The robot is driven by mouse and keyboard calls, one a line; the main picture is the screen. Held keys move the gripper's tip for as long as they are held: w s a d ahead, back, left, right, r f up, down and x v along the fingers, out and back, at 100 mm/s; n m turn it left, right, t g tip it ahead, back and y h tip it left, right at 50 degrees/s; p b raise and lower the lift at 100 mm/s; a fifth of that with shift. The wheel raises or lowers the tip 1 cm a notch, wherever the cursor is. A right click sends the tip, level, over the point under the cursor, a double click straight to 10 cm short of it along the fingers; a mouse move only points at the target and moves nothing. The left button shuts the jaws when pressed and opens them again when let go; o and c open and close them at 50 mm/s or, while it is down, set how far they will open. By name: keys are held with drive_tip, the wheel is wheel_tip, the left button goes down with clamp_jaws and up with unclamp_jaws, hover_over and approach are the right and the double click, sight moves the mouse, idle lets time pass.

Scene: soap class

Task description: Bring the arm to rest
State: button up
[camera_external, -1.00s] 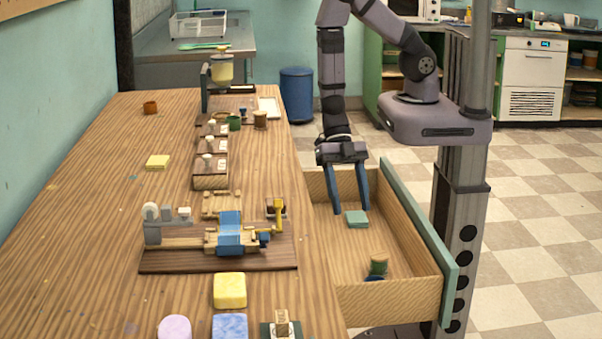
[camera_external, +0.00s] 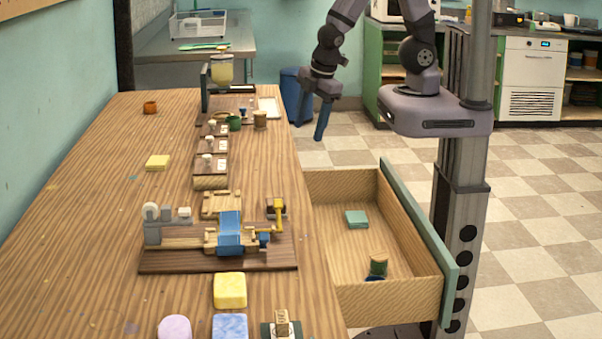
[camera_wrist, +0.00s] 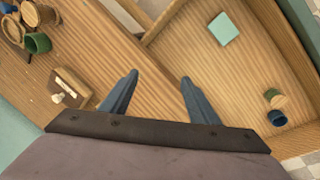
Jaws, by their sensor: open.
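My gripper (camera_external: 322,121) hangs above and behind the far end of the open drawer, near the table's right edge, with its blue fingers pointing down. In the wrist view its two fingers (camera_wrist: 160,92) are spread apart with nothing between them. The arm is raised and bent in front of its column.
The open drawer (camera_external: 345,290) juts out from the table's right side. A wooden jig (camera_external: 229,236) and soap bars, one yellow (camera_external: 230,290), stand on the table (camera_external: 100,220). A blue bin (camera_external: 292,95) stands behind.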

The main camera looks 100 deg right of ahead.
drive_tip(key=s+a+r+m+g+y+b, duration=0.1)
drive_tip(key=s+m+g+y, duration=0.1)
drive_tip(key=s+m, duration=0.5)
drive_tip(key=shift+r, duration=0.25)
